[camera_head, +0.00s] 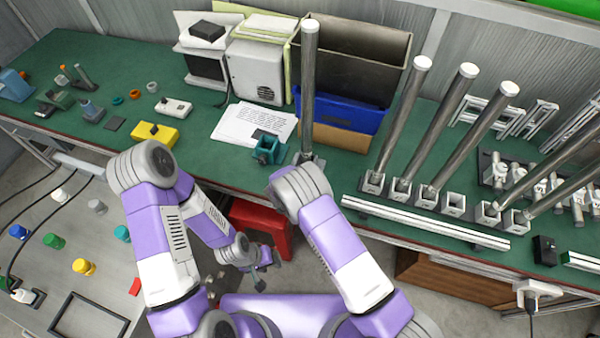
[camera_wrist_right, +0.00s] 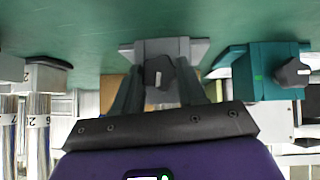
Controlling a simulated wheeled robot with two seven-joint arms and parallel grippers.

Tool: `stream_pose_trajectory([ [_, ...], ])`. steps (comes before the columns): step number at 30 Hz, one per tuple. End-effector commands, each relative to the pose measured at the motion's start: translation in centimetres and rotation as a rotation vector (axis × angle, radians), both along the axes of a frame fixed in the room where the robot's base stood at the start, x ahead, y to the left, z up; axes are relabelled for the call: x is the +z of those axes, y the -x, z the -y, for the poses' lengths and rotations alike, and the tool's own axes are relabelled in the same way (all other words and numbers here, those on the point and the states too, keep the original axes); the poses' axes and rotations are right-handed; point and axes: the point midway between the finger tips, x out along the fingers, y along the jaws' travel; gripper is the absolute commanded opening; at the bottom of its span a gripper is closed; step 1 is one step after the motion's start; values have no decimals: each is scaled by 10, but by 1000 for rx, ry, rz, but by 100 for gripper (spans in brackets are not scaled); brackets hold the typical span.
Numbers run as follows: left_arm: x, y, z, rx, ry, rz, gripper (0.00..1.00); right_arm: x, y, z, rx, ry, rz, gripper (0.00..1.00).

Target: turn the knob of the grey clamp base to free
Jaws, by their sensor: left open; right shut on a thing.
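The grey clamp base (camera_wrist_right: 195,47) shows in the right wrist view, with its dark knob (camera_wrist_right: 160,72) facing the camera. A short pale mark on the knob runs roughly up and down in that picture. My right gripper (camera_wrist_right: 160,80) has its fingers on either side of the knob and is shut on it. In the head view a tall metal post (camera_head: 309,90) stands upright at the clamp base, which my right wrist largely hides. My left gripper (camera_head: 262,272) is open and empty, low in front of the bench.
A teal clamp base (camera_head: 267,149) stands close to the left of the post; it also shows in the right wrist view (camera_wrist_right: 262,70). Several leaning posts stand in sockets on the right. A blue bin (camera_head: 345,112) is behind. A red stool (camera_head: 275,222) stands below the bench edge.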

Motion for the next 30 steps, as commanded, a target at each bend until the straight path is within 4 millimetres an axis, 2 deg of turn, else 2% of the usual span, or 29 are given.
stream_pose_trajectory([
  [3,2,0,0,0,0,0,43,1,-2,-3,-4,84,-24,10],
  [8,-10,0,0,0,0,0,43,-3,-3,-4,-5,214,-65,10],
  [17,-58,0,0,0,0,-1,43,-10,-4,-7,-5,484,-154,10],
  [30,-137,0,0,0,0,0,43,-14,-4,-10,-2,885,-282,10],
])
